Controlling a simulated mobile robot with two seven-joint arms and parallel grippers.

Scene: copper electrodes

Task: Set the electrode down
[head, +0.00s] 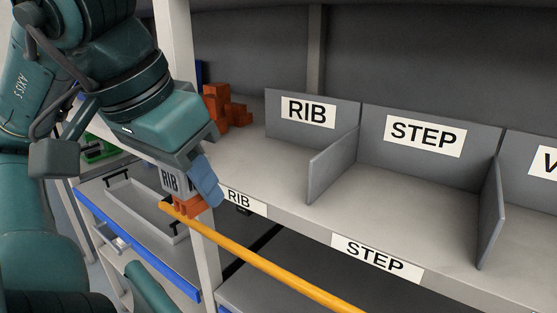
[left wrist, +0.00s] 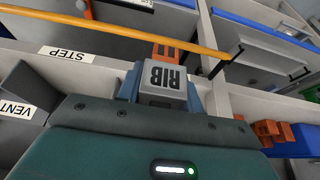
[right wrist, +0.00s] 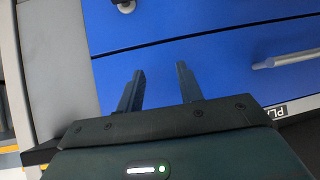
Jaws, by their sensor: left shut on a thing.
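My left gripper (head: 203,180) is shut on an electrode (head: 171,181), a grey block marked RIB with an orange copper part at its lower end. The left wrist view shows the electrode (left wrist: 163,78) between the two blue fingers, its orange part pointing away from the gripper. In the head view it is at the shelf's front edge, left of the RIB edge label (head: 240,199). The RIB bay (head: 312,125) has a grey back panel and a divider on its right; its visible floor is bare. My right gripper (right wrist: 160,88) is open and empty in front of blue drawers.
Orange stepped pieces (head: 228,107) stand on the shelf left of the RIB panel. The STEP bay (head: 420,210) is empty. A yellow bar (head: 270,261) runs along the shelf front. A white upright (head: 204,262) stands below the gripper. A grey tray (head: 140,208) lies at left.

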